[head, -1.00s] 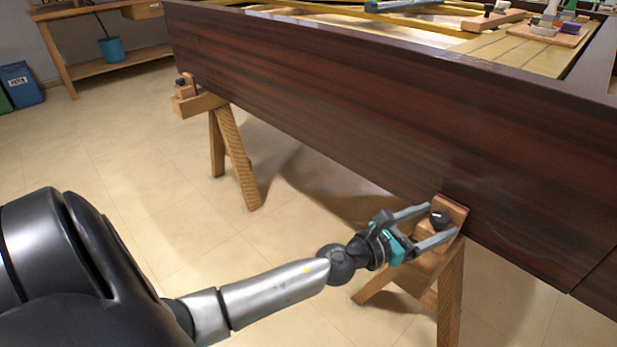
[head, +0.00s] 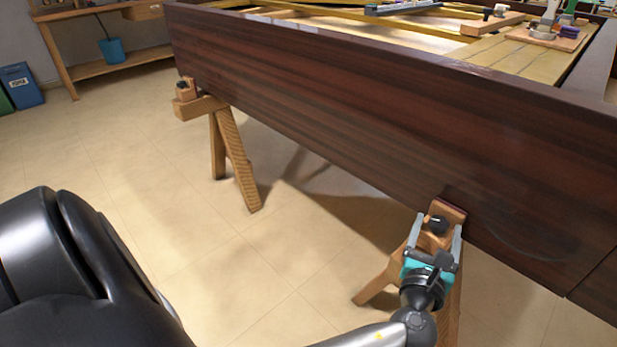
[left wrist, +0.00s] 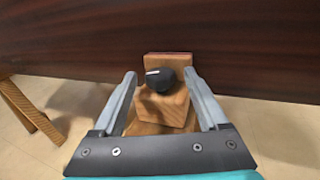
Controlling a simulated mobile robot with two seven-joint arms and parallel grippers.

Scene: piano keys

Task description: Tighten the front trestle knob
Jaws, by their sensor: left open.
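The front trestle knob (head: 438,224) is a small black knob on a wooden block (head: 448,209) at the near trestle, against the dark piano case. In the left wrist view the black knob (left wrist: 160,80) has a white line on its face and stands in the middle, between and beyond the fingers. My left gripper (head: 437,228) is open, its two grey fingers on either side of the block and knob. In the left wrist view the open fingers (left wrist: 160,82) show a gap on both sides of the knob. My right gripper is not in view.
The dark wooden piano case (head: 370,130) stretches across above the trestles. A second trestle (head: 232,150) with a similar knob block stands farther back left. A workbench (head: 100,50) and a blue bin (head: 20,85) are at the back left. The floor between is clear.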

